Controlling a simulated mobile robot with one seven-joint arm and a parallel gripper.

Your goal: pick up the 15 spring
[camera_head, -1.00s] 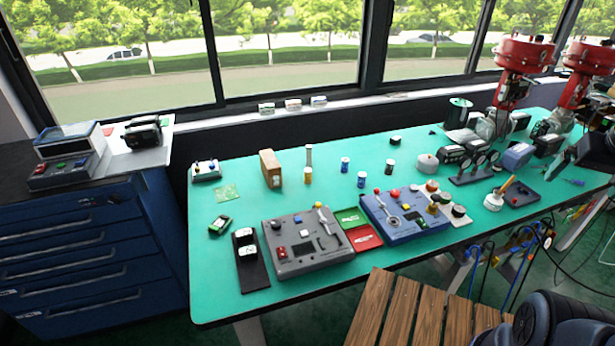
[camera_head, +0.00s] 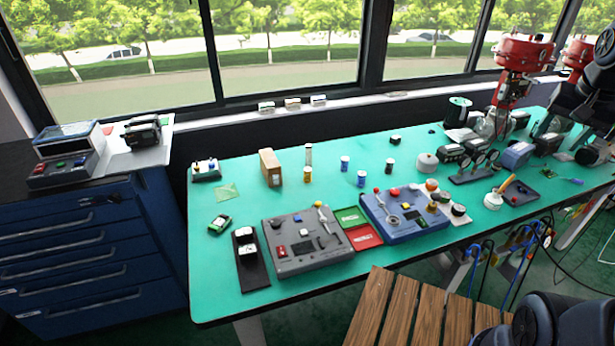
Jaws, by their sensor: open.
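Several small parts stand upright on the green bench. They include a pale tall cylinder (camera_head: 309,153), a yellow one (camera_head: 307,175) and blue-and-white ones (camera_head: 345,163), (camera_head: 361,179). No label can be read, so I cannot tell which, if any, is the 15 spring. My dark arm comes in at the right edge. My gripper (camera_head: 552,127) is at its lower end, over the right back of the bench, open and far from the small cylinders. Its fingers are hard to make out against the dark equipment.
A grey panel box (camera_head: 304,243) and a blue one (camera_head: 405,214) stand at the front, with green and red trays (camera_head: 362,237) between them. A brown block (camera_head: 270,168) stands left of the cylinders. Red-topped valves (camera_head: 524,52) rise at the right. A wooden slatted surface (camera_head: 400,312) is in front.

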